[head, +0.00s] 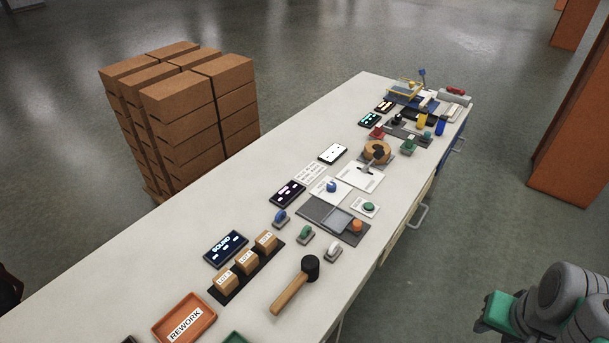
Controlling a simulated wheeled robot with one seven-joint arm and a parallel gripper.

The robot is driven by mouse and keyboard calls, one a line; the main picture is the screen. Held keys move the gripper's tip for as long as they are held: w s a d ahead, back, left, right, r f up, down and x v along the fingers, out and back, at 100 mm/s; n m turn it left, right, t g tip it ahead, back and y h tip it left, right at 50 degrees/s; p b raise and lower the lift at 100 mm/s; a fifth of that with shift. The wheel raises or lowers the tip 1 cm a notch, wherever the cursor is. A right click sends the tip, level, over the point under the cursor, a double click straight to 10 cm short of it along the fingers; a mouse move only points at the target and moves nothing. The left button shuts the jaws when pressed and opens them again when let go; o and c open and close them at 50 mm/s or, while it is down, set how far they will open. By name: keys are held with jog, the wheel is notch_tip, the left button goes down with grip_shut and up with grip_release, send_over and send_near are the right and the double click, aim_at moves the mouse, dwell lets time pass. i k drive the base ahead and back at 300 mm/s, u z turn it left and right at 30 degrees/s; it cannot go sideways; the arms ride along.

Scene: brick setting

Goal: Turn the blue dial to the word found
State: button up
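The blue dial (331,187) is a small round knob on a white plate (320,193) near the middle of the table. Marks on the plate are too small to read, and I cannot tell which way the dial points. A dark screen (226,247) nearer the front left shows a word that looks like "BOUND" or "SOUND". Part of my arm, grey with a green piece, shows at the bottom right, off the table and well apart from the dial. I cannot make out any gripper fingers.
The long white table (130,290) also bears a purple-lit screen (287,193), blue, green and white levers, boxes, a mallet (295,287), an orange tray (184,318) and a wooden wheel (376,151). Stacked cartons (180,110) stand behind.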

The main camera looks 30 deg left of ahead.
aim_at(331, 187)
jog(key=u, duration=0.85)
jog(key=i, duration=0.85)
jog(key=u, duration=0.85)
